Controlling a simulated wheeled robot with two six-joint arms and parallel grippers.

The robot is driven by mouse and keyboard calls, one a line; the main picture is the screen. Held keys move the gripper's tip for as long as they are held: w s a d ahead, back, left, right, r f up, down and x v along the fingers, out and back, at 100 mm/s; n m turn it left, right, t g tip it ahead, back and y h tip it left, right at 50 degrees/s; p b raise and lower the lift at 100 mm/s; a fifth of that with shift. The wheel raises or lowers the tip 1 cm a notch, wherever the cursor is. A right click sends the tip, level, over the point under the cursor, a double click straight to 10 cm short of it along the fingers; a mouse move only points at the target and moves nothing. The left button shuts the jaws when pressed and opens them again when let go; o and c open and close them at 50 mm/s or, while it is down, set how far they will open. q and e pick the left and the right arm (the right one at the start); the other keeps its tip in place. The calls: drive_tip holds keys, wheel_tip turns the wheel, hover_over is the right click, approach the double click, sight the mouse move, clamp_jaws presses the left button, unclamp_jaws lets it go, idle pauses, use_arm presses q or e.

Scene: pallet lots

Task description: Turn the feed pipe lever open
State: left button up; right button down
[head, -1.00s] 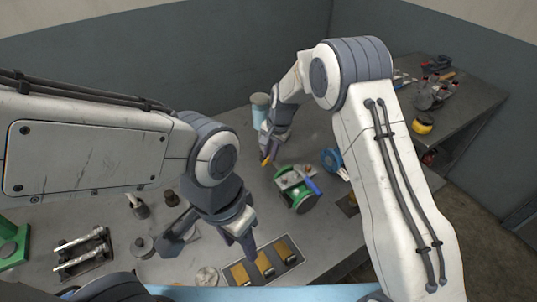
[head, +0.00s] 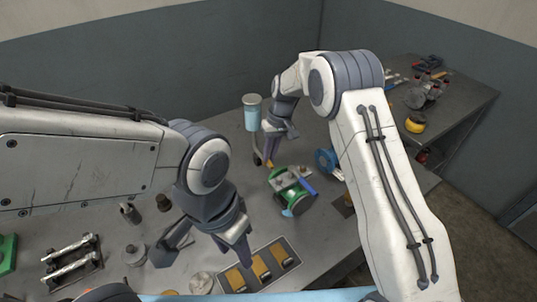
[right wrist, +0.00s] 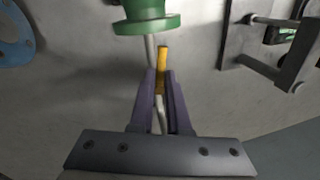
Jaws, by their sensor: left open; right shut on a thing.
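My right gripper (head: 269,157) is shut on a yellow lever (head: 270,164) at the back of the bench. In the right wrist view the yellow lever (right wrist: 162,62) stands between the two purple fingers (right wrist: 160,98), its far end sticking out past them. A thin grey pipe (right wrist: 151,52) runs beside the lever, toward a green flanged part (right wrist: 147,22). In the head view a light-blue cylinder with a grey cap (head: 252,118) stands just left of this gripper. My left gripper (head: 236,250) is open and empty above the front of the bench.
A green flanged body with a blue handle (head: 292,190) sits right of the right gripper, with a blue ring-shaped part (head: 327,161) beyond it. A tray with yellow blocks (head: 287,252) lies beside the left gripper. A metal rack (head: 70,264) is at the left.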

drive_tip(key=shift+w+d+n, duration=0.15)
drive_tip(key=shift+w+n, duration=0.05)
drive_tip(key=shift+n, duration=0.8)
drive_tip(key=c, duration=0.9)
unclamp_jaws()
drive_tip(key=r, duration=0.3)
drive_tip(key=d+r+b, duration=0.1)
drive_tip(key=r, duration=0.3)
drive_tip(key=w+r, duration=0.1)
drive_tip(key=r, duration=0.2)
drive_tip(key=shift+d+r+b, duration=0.2)
drive_tip(key=shift+d+b, duration=0.1)
drive_tip(key=shift+d, duration=0.1)
